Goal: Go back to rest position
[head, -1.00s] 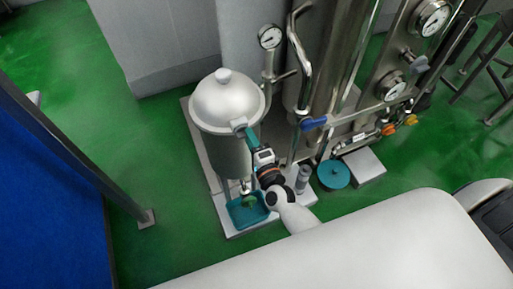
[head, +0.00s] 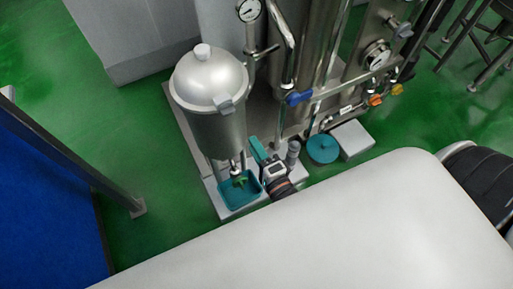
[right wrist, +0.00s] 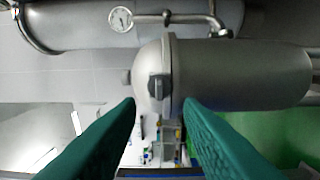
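My right gripper (head: 257,150) is in the head view, just right of the steel tank with the domed lid (head: 208,80) and apart from it. In the right wrist view its two teal fingers (right wrist: 160,112) are spread wide with nothing between them. The tank (right wrist: 235,75) lies sideways across that view beyond the fingertips, with its dark latch showing. My left gripper is not in either view.
A teal tray (head: 228,203) sits under the tank's green-handled tap. A teal round lid (head: 322,149) and a white block (head: 352,139) are to the right. Steel pipes and a gauge (head: 248,10) stand behind. A blue panel (head: 45,190) is at left, with green floor between.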

